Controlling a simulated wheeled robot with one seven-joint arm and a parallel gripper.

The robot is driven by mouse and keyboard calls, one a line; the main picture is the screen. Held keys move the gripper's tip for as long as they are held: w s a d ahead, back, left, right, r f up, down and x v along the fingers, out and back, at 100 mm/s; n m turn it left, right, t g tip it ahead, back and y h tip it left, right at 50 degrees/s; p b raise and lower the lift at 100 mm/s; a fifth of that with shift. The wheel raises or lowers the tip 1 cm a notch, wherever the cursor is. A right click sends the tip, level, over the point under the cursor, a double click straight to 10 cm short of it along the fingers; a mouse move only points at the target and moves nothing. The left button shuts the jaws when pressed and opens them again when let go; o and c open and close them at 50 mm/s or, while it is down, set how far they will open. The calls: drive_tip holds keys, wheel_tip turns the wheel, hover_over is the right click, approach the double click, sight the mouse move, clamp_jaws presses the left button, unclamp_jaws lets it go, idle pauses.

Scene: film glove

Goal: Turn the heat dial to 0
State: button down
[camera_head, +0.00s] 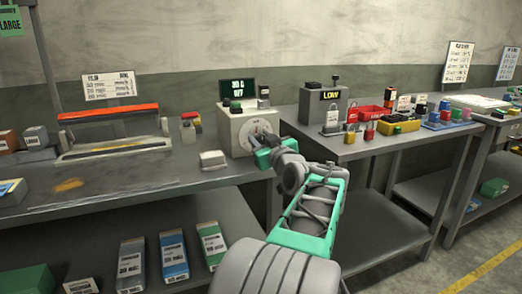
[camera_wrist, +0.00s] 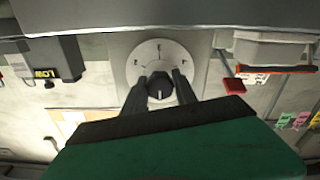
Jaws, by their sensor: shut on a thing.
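The heat dial is a round white face with marks on the front of a light grey control box (camera_head: 233,130). The dial face (camera_head: 258,127) is partly covered by my gripper in the head view. In the wrist view, which is upside down, the face (camera_wrist: 158,53) shows small marks, too small to read surely. My gripper (camera_wrist: 161,88) has its two dark fingers on either side of the dark dial knob (camera_wrist: 161,86), shut on it. The knob has a pale pointer line. The gripper also shows in the head view (camera_head: 266,154).
A dark display (camera_head: 238,88) with green text stands on the box. A sealer with a red bar (camera_head: 107,113) is at left. A small white block (camera_head: 212,160) lies near the box.

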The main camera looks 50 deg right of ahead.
idle(0.5)
drive_tip(key=c, duration=1)
unclamp_jaws()
drive_tip(key=shift+s, duration=0.1)
drive_tip(key=v, duration=0.7)
drive_tip(key=shift+s+a, duration=0.25)
